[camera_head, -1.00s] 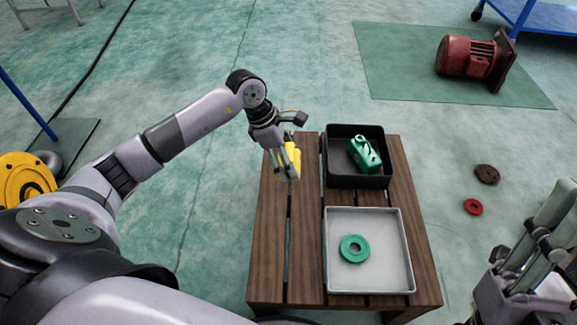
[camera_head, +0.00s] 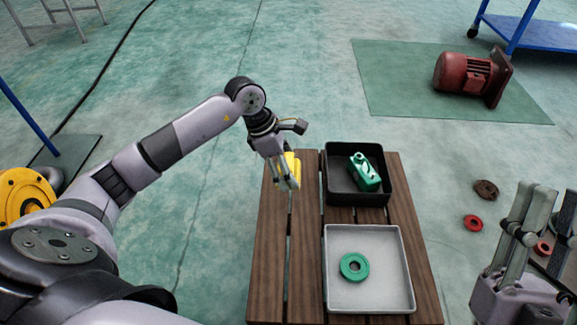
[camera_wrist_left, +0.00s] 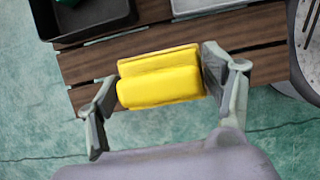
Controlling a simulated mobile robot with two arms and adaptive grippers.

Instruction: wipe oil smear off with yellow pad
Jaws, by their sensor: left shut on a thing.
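My left gripper (camera_head: 288,184) is shut on the yellow pad (camera_head: 293,167) over the far left part of the wooden slatted table (camera_head: 269,255). In the left wrist view the yellow pad (camera_wrist_left: 160,80) lies between the two fingers of the left gripper (camera_wrist_left: 158,95), with table slats behind it. I cannot tell whether the pad touches the wood. No oil smear can be made out in either view. My right gripper (camera_head: 545,225) is at the right edge of the head view, right of the table, fingers up, apart and empty.
A black tray (camera_head: 332,195) holding a green part (camera_head: 365,172) stands at the table's far right. A grey tray (camera_head: 404,285) with a green ring (camera_head: 354,267) is nearer. A red motor (camera_head: 468,74) lies on a green mat (camera_head: 400,90). Rings lie on the floor at right.

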